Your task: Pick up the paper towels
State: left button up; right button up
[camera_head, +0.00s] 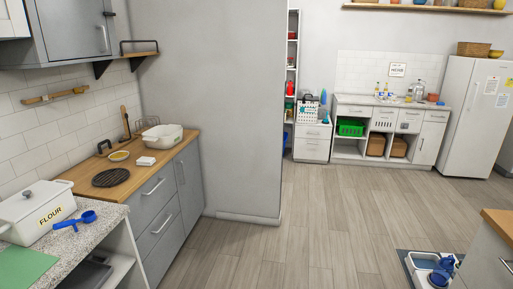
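I cannot pick out paper towels with certainty. A small white block (145,161) lies on the wooden counter at the left, in front of a white oblong dish (163,137); it is too small to tell what it is. Neither of my grippers is in view.
A far counter (352,99) and fridge (468,115) stand behind open floor (330,215).

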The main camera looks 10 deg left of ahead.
aim_at(143, 160)
jog(key=i+u, duration=0.2)
jog(key=i, duration=0.3)
jog(key=i+u, duration=0.25)
jog(key=i, duration=0.2)
jog(key=i+l+u, duration=0.2)
jog(key=i, duration=0.3)
jog(key=i+l+u, duration=0.2)
jog(key=i, duration=0.25)
jog(key=j, duration=0.1)
